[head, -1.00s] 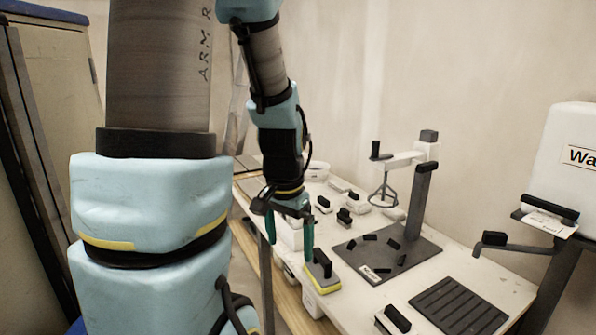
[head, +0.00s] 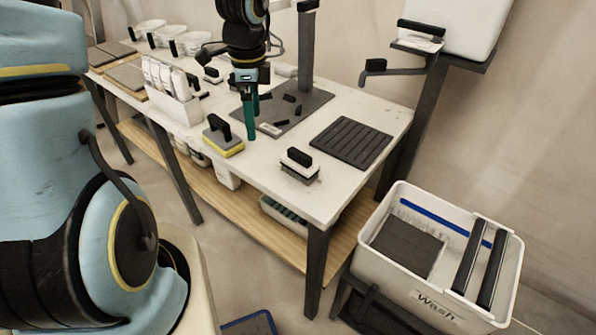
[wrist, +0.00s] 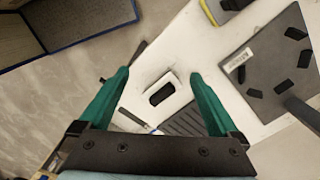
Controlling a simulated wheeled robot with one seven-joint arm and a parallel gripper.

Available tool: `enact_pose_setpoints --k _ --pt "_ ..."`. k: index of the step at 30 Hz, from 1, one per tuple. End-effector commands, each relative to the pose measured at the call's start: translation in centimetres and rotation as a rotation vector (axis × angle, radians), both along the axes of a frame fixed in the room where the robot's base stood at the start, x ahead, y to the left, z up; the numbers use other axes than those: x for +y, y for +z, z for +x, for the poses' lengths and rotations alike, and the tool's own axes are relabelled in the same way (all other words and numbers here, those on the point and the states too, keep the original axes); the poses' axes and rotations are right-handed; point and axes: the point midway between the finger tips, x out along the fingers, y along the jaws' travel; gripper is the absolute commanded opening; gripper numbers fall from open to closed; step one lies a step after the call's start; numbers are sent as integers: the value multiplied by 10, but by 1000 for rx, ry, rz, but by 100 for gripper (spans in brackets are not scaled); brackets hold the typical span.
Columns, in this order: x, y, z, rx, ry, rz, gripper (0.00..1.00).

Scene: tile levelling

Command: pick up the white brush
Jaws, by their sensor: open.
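The white brush (head: 298,168) stands on the white table near its front edge, with a black handle on top and a white body below. In the wrist view the white brush (wrist: 178,98) shows from above, between and beyond my fingertips. My gripper (head: 252,122) has two teal fingers, points down and is open and empty. In the head view it hangs above the table, to the left of the brush and apart from it. The fingers also show in the wrist view (wrist: 159,74).
A yellow-and-grey sponge float (head: 223,140) lies left of the brush. A dark ribbed mat (head: 352,142) lies to its right, and a dark board (head: 310,101) behind. A wash tub (head: 395,285) with black rollers stands at the lower right. Bare tabletop surrounds the brush.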

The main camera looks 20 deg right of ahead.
Motion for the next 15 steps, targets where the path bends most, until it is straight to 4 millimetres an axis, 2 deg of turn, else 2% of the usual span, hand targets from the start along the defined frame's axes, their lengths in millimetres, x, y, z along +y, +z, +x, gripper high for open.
enact_pose_setpoints --k 1,3,6,9,15 --pt "-26 -15 -5 14 -174 0 98" --pt "-54 -23 -11 22 -389 -3 98" --pt "-81 -30 -19 29 -602 -8 98" --pt "-94 -33 -23 30 -712 -11 98" --pt "-98 -58 -25 34 -745 -11 98"
